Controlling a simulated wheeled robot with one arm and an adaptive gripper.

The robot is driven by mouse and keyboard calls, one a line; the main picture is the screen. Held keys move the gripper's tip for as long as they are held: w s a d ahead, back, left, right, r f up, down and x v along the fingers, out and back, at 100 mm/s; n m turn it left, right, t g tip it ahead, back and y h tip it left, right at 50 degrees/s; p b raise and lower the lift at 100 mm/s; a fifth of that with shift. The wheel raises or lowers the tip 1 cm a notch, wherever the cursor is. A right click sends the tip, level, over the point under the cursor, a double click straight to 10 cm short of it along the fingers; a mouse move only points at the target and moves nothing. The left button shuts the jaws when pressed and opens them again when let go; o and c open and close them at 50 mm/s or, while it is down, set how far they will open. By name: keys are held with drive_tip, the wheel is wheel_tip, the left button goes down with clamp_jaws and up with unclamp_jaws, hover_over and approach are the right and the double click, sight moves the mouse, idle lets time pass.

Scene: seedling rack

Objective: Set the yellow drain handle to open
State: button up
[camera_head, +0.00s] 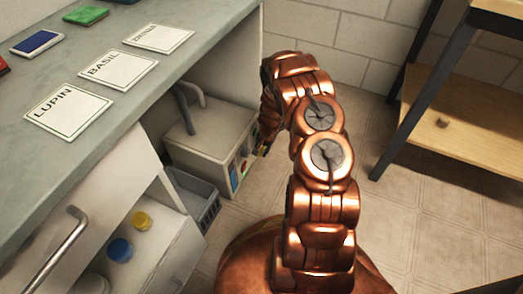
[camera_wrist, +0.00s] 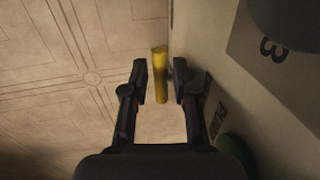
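The yellow drain handle (camera_wrist: 160,75) shows in the wrist view as a short yellow bar beside the pale panel face. My gripper (camera_wrist: 160,82) is open, with one dark finger on each side of the handle. Small gaps show between the handle and both fingers, so it does not look gripped. In the head view my gripper (camera_head: 262,145) is at the front of the grey box (camera_head: 205,140) under the bench, mostly hidden behind my arm. I cannot make out the handle's setting.
A grey basket (camera_head: 205,210) and an open drawer (camera_head: 180,255) stand left of my arm. A wooden shelf rack (camera_head: 470,110) is at right; tiled floor lies between.

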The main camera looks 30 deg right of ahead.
clamp_jaws()
idle(0.4)
drive_tip(key=s, duration=0.1)
drive_tip(key=s+d+p, duration=0.1)
drive_tip(key=s+d, duration=0.1)
drive_tip(key=shift+s+d, duration=0.25)
drive_tip(key=shift+s, duration=0.15)
drive_tip(key=shift+o, duration=1.4)
unclamp_jaws()
drive_tip(key=shift+s, duration=0.1)
drive_tip(key=shift+o, duration=0.3)
drive_tip(key=shift+a, duration=0.1)
